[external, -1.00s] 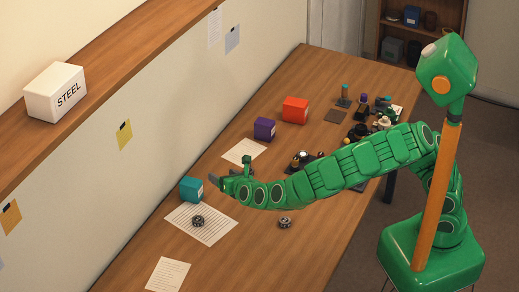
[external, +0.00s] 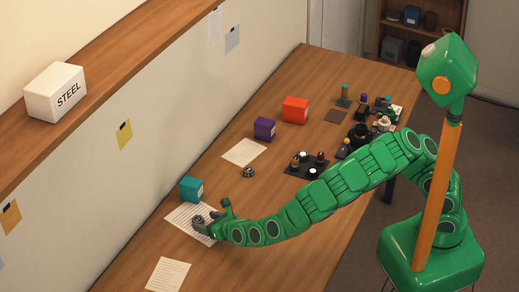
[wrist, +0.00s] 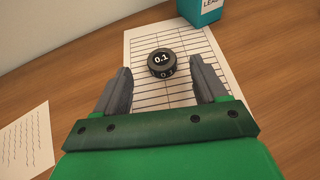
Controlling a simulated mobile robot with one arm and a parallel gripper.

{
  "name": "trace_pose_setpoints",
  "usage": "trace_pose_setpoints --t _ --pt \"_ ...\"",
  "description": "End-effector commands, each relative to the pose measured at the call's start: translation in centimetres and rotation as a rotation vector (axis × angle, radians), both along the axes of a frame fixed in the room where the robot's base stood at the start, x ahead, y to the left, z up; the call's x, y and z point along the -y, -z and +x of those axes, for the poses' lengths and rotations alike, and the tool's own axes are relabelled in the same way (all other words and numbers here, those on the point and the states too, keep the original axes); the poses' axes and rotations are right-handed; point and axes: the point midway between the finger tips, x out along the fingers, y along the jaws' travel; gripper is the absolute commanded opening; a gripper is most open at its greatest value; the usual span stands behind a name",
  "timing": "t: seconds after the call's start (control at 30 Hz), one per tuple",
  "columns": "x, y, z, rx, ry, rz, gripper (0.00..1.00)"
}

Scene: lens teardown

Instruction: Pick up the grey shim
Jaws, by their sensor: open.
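A small round dark-grey piece marked 0.1 (wrist: 161,63) lies on the lined paper sheet (wrist: 143,98) in the wrist view. I cannot tell for sure that it is the grey shim. My gripper (wrist: 160,72) is open, with one grey finger on each side of the piece near the fingertips and gaps on both sides. In the external view my gripper (external: 205,224) is low over the same sheet and mostly hides this piece. Another small round grey piece (external: 248,172) lies farther back on the table, clear of my gripper.
A teal box (external: 192,190), labelled LEAD in the wrist view (wrist: 204,10), stands just beyond the sheet. Purple (external: 264,129) and red (external: 295,110) boxes stand farther back. A dark tray (external: 307,172) holds small parts. The near table end is clear except for paper (external: 168,275).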

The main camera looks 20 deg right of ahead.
Motion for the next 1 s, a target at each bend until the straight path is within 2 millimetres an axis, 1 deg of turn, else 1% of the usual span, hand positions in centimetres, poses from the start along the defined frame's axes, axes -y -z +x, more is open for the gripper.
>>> trace_pose_setpoints --t 0.1,0.3,0.43,0.67,0.7,0.77,1.0 --pt "-0.4 0.9 1.1 -0.004 0.002 -0.003 0.72" --pt "-1.1 1.3 2.6 -0.001 0.002 0.000 0.72" --pt "-1.4 1.4 3.0 0.001 0.002 0.000 0.72" --pt "-1.4 1.5 3.0 0.001 0.002 0.000 0.72" --pt "-1.4 1.5 3.0 0.001 0.002 0.000 0.70" --pt "-1.4 1.5 3.0 0.000 0.002 -0.001 0.61" --pt "-1.4 1.5 3.0 0.000 0.002 -0.001 0.24"
